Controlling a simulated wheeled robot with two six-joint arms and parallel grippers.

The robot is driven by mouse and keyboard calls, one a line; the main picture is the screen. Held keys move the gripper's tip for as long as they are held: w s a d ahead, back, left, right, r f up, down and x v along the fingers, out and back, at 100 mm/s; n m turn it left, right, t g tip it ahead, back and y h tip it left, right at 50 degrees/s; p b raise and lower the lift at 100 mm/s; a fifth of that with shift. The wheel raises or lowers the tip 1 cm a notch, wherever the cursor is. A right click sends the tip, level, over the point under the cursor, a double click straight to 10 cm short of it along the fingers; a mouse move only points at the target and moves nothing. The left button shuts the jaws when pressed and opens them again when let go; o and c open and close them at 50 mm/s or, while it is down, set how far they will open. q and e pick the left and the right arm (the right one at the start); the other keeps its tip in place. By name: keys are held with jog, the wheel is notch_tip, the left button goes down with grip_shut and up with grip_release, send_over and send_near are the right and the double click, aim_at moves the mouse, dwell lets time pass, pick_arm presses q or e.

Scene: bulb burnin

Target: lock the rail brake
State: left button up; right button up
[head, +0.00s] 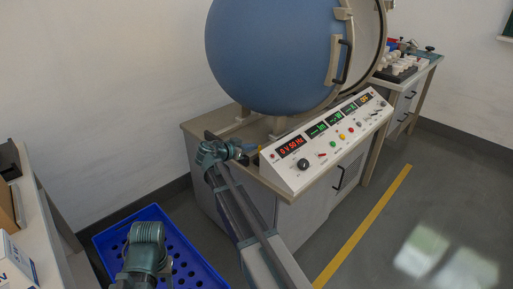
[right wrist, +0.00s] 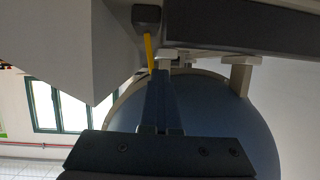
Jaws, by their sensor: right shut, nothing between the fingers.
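A thin yellow rod (right wrist: 149,52) with a dark block (right wrist: 147,16) at one end shows in the right wrist view; it may be the rail brake's lever, but I cannot tell for sure. A small yellow spot also shows in the head view beside my right gripper (head: 243,155), at the left end of the control panel. My right gripper (right wrist: 161,75) is shut and empty. Its fingertips are close to the rod in the wrist view; whether they touch it I cannot tell. My left gripper is out of view; only part of the left arm shows at the bottom.
A large blue sphere (head: 268,50) stands on a cabinet behind the sloped control panel (head: 325,140) with lit displays. A blue perforated crate (head: 188,262) lies on the floor at left. A side bench (head: 418,70) stands at the back right. Floor at right is clear.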

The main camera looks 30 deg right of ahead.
jog(key=shift+o, duration=1.1)
jog(key=shift+d+f, duration=0.2)
jog(key=shift+f, duration=0.3)
jog(key=shift+o, duration=0.4)
jog(key=shift+a+r, duration=0.1)
jog(key=shift+a, duration=0.05)
jog(key=shift+s+a+r+p, duration=0.1)
jog(key=shift+a+p, duration=0.2)
jog(key=shift+p, duration=0.1)
jog(key=shift+a+r, duration=0.1)
jog(key=shift+a, duration=0.2)
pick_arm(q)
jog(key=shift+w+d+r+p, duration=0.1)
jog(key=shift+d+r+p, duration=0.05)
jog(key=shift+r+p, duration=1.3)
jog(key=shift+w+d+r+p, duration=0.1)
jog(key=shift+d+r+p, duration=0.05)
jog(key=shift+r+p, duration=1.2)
pick_arm(e)
jog(key=w+v, duration=0.1)
jog(key=v, duration=1.2)
jog(key=shift+w+a+r, duration=0.3)
jog(key=shift+a, duration=0.25)
